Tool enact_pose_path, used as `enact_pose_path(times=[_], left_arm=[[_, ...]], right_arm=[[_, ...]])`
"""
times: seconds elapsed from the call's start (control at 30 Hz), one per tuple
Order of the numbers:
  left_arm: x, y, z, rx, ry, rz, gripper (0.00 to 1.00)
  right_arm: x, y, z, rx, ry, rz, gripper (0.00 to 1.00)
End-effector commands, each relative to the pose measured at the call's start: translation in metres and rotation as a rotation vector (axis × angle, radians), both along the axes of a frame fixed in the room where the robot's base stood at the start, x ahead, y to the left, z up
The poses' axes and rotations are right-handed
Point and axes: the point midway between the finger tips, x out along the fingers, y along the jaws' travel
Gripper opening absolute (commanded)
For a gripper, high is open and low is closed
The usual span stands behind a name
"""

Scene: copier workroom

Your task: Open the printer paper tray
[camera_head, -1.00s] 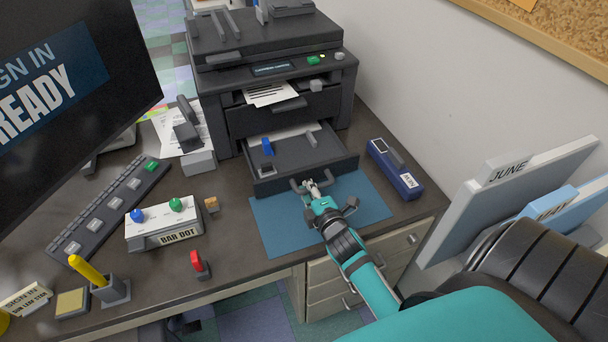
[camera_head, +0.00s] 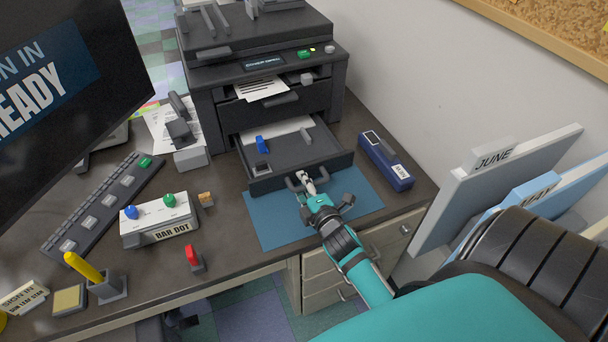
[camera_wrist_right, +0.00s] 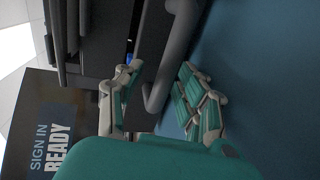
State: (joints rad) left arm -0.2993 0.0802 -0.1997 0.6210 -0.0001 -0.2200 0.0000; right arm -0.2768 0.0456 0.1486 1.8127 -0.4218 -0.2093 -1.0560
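The dark printer (camera_head: 262,75) stands at the back of the desk. Its paper tray (camera_head: 290,155) is pulled out towards me, with white paper, a blue piece and grey pieces inside. The tray has a grey loop handle (camera_head: 291,184) on its front. My right gripper (camera_head: 307,184) is at this handle. In the right wrist view the handle (camera_wrist_right: 160,92) passes between the two spread fingers (camera_wrist_right: 162,98), with a gap beside the right-hand finger. The fingers look open around it. My left gripper is out of view.
A blue mat (camera_head: 268,220) lies under the tray front. A blue and black device (camera_head: 386,162) stands right of the tray. The BAR DOT box (camera_head: 158,222), keyboard (camera_head: 100,205) and red-topped piece (camera_head: 193,257) are on the left. Grey and blue panels (camera_head: 510,195) stand at right.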

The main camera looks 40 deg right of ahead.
Motion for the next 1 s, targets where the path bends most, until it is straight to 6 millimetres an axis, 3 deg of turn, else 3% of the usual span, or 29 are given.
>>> enact_pose_path(times=[0.27, 0.7, 1.0], left_arm=[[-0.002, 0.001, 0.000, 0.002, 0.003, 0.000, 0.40], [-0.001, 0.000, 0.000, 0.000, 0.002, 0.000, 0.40], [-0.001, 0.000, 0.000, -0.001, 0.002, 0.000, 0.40]], right_arm=[[-0.009, 0.002, 0.000, 0.001, 0.004, 0.000, 0.38], [-0.090, 0.021, 0.018, 0.001, 0.005, -0.001, 0.38], [-0.114, 0.027, 0.024, 0.000, 0.001, -0.001, 0.38]])
